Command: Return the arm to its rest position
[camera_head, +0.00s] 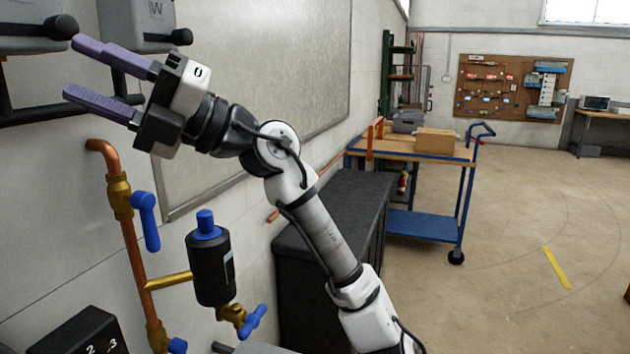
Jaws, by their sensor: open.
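My gripper (102,74) is at the upper left, with its two purple fingers apart and nothing between them. The fingers point left, toward the wall. My white and black arm reaches up from the bottom middle to the upper left and is bent at the elbow. The fingertips are close in the picture to a grey box (140,20) with a black knob; I cannot tell whether they touch anything.
Below my gripper are a copper pipe (132,250), a blue valve handle (146,220) and a black cylinder (210,268) with a blue cap. A dark cabinet (345,215) and a blue cart (425,224) stand behind my arm. The floor at right is mostly clear.

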